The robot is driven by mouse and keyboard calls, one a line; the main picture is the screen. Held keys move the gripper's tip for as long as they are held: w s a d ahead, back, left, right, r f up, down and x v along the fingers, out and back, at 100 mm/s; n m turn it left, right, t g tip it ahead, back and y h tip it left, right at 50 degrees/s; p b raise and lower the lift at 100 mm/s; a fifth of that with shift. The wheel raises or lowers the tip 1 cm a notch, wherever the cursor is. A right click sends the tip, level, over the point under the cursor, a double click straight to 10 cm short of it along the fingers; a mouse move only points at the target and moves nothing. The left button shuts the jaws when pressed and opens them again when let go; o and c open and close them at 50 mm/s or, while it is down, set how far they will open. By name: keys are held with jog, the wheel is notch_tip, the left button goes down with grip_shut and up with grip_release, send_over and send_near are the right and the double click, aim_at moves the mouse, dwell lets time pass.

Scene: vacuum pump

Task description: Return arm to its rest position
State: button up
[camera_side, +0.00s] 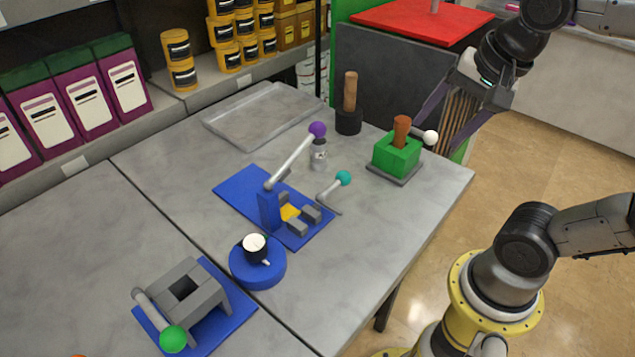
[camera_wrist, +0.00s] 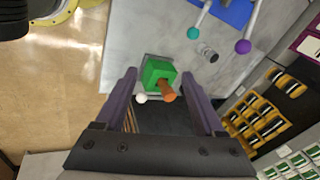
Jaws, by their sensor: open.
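My gripper (camera_side: 437,140) is at the upper right of the side view, raised beyond the table's right edge. Its two purple fingers are spread, with nothing held between them. In the wrist view, my open gripper (camera_wrist: 160,78) has a green block (camera_wrist: 157,71) showing between its fingertips, further off. In the side view the green block (camera_side: 396,158) stands on a grey base, with a brown upright handle (camera_side: 401,130) and a white-ball lever (camera_side: 430,137). The block is left of the fingers and apart from them.
The grey table (camera_side: 395,225) holds a blue plate (camera_side: 235,190) with a purple-ball lever, a blue disc (camera_side: 245,277) with a cup-like part, a grey vise-like block (camera_side: 205,293), a tray (camera_side: 225,128) and a wooden peg (camera_side: 350,92) in a black holder. Shelves line the back.

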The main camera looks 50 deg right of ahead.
jog(key=s+f+n, duration=0.1)
jog(key=n, duration=0.4)
jog(key=a+f+n, duration=0.1)
jog(key=n, duration=0.4)
jog(key=s+a+f+n, duration=0.1)
jog(key=f+n, duration=0.1)
jog(key=n, duration=0.2)
jog(key=shift+s+a+n+t+y, duration=0.25)
jog(key=shift+s+n+t+y, duration=0.05)
jog(key=shift+n+t+y, duration=0.1)
